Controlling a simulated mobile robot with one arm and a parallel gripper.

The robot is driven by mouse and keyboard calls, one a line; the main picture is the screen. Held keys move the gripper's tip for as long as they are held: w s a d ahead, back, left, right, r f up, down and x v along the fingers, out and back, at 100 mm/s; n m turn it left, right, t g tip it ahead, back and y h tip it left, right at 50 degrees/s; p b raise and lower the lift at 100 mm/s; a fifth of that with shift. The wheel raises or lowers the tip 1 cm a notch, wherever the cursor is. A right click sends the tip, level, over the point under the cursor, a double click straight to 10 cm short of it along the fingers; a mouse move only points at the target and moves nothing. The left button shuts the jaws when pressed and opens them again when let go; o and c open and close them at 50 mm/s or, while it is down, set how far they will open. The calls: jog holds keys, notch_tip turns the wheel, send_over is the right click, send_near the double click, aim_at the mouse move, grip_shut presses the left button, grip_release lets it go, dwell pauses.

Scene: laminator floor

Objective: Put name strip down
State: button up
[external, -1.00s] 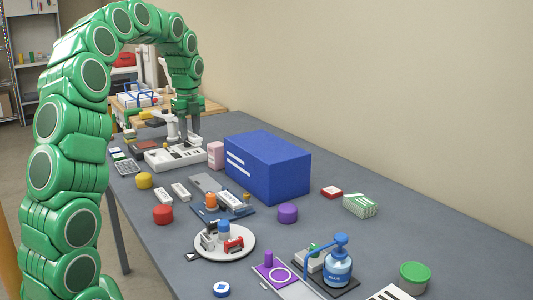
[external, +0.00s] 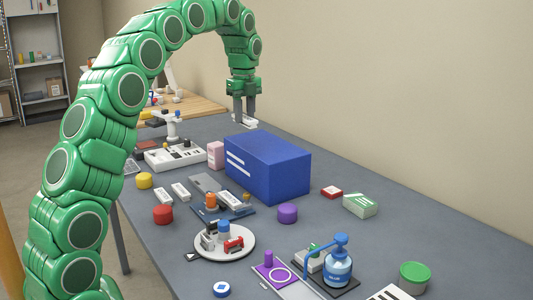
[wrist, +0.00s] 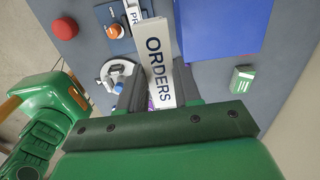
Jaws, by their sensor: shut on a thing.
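My gripper (external: 244,106) is shut on a white name strip (wrist: 157,55) that reads "ORDERS". The strip also shows as a small pale piece under the fingers in the external view (external: 245,121). In the wrist view, the strip sticks out past the fingers, beside the blue box (wrist: 222,28). Another strip (wrist: 133,14), with letters starting "PR", lies on a dark blue plate (wrist: 115,28) in the wrist view.
A white device (external: 175,155) and a pink block (external: 215,154) stand left of the box. Nearer are a red cap (external: 163,214), a white round tray (external: 240,250), a purple cap (external: 287,213), a green-and-white box (external: 360,205) and a blue bottle (external: 338,270).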

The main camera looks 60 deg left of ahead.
jog(key=w+a+f, duration=0.2)
jog(key=w, duration=0.3)
send_over(263, 149)
jog(key=shift+s+f, duration=0.15)
jog(key=shift+f, duration=2.95)
jog(key=shift+f, duration=0.1)
jog(key=shift+f, duration=1.6)
jog(key=shift+f, duration=0.1)
jog(key=o, duration=1)
jog(key=shift+o, duration=0.2)
